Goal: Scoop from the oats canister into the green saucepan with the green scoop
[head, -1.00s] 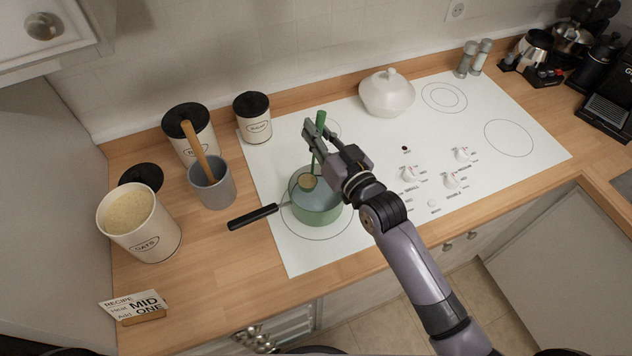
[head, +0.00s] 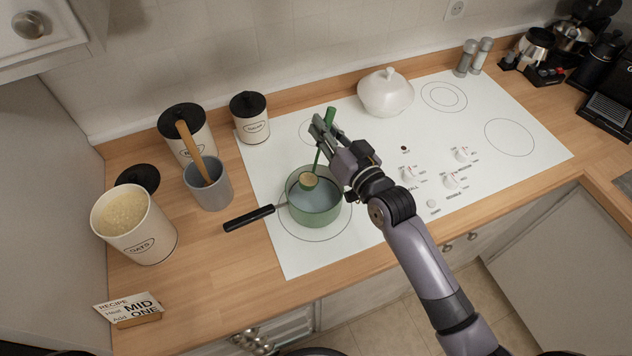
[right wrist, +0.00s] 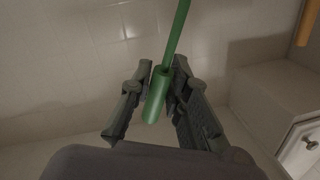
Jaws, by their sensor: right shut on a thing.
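My right gripper (head: 325,132) is shut on the handle of the green scoop (head: 318,155). The scoop's handle also shows between the fingers in the right wrist view (right wrist: 157,98). The scoop's bowl, at the lower end, holds tan oats and is over the green saucepan (head: 315,212). The saucepan stands on the white cooktop, its black handle pointing left, with greyish-blue contents inside. The open oats canister (head: 150,238) stands at the left, filled with oats near the rim. My left gripper is not in view.
A grey crock (head: 208,186) with a wooden utensil stands between the oats canister and cooktop. Two black-lidded canisters stand behind, and a loose black lid (head: 138,178) lies by the oats. A recipe card (head: 128,308) is at front left. A white lidded pot (head: 386,94) stands behind the saucepan.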

